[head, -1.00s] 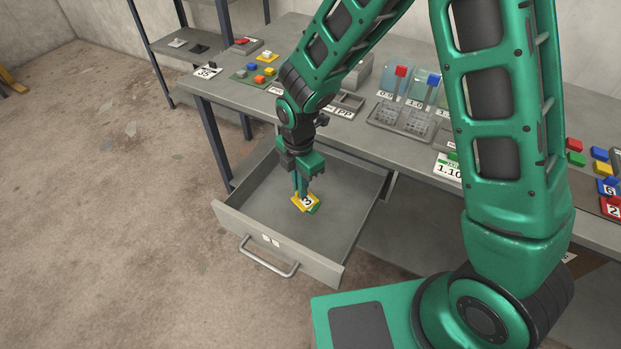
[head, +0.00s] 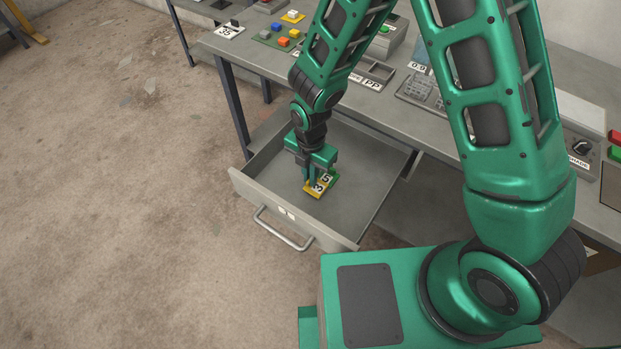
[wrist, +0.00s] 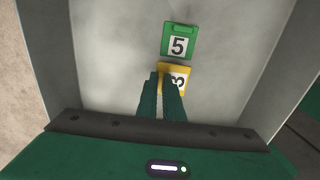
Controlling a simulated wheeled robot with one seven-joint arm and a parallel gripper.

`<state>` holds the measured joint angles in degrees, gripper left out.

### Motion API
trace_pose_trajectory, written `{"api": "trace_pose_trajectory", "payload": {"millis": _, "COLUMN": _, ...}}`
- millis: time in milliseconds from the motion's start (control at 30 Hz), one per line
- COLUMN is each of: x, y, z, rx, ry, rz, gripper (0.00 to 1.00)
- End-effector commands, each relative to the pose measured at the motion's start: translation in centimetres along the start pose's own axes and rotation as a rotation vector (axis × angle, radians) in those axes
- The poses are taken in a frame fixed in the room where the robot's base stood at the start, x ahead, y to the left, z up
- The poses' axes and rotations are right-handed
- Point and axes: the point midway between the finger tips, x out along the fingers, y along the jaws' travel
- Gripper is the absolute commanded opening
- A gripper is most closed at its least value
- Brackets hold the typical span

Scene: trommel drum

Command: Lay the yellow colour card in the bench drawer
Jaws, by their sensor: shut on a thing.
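The bench drawer (head: 350,207) is pulled open, and its grey floor also shows in the wrist view (wrist: 225,70). My gripper (head: 311,181) reaches down inside the drawer, its fingers shut on the yellow card (head: 316,191). In the wrist view the yellow card (wrist: 178,68) bears a 3, and the fingertips (wrist: 165,88) cover part of it. A green card (wrist: 180,42) with a 5 lies on the drawer floor just beyond the yellow one. The two are very close; I cannot tell if they touch, or if the yellow card rests on the floor.
The drawer's front wall with its handle (head: 284,232) faces the open floor. The bench top (head: 262,58) above holds coloured blocks, trays (head: 374,72) and number plates. The drawer floor right of the cards is clear.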

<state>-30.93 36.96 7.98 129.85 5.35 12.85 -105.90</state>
Motion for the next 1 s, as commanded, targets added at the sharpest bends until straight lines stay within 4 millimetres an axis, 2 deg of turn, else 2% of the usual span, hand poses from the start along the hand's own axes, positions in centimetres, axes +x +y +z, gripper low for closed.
{"api": "trace_pose_trajectory", "payload": {"millis": 33, "x": 0.9, "y": -0.1, "z": 0.0, "rx": 0.000, "ry": 0.001, "rz": -0.003, "gripper": 0.00}}
{"api": "trace_pose_trajectory", "payload": {"millis": 167, "x": 2.2, "y": 0.0, "z": 0.0, "rx": 0.000, "ry": 0.000, "rz": -0.001, "gripper": 0.00}}
{"api": "trace_pose_trajectory", "payload": {"millis": 533, "x": 2.5, "y": 0.0, "z": 0.0, "rx": 0.001, "ry": 0.000, "rz": 0.000, "gripper": 0.00}}
{"api": "trace_pose_trajectory", "payload": {"millis": 567, "x": 2.5, "y": 0.0, "z": 0.0, "rx": 0.000, "ry": 0.000, "rz": 0.000, "gripper": 0.14}}
{"api": "trace_pose_trajectory", "payload": {"millis": 600, "x": 2.5, "y": 0.0, "z": 0.0, "rx": 0.000, "ry": 0.000, "rz": 0.000, "gripper": 0.24}}
{"api": "trace_pose_trajectory", "payload": {"millis": 633, "x": 2.5, "y": 0.0, "z": 0.0, "rx": 0.001, "ry": 0.000, "rz": 0.000, "gripper": 0.26}}
{"api": "trace_pose_trajectory", "payload": {"millis": 1000, "x": 2.1, "y": 0.1, "z": 0.0, "rx": 0.000, "ry": -0.001, "rz": 0.002, "gripper": 0.26}}
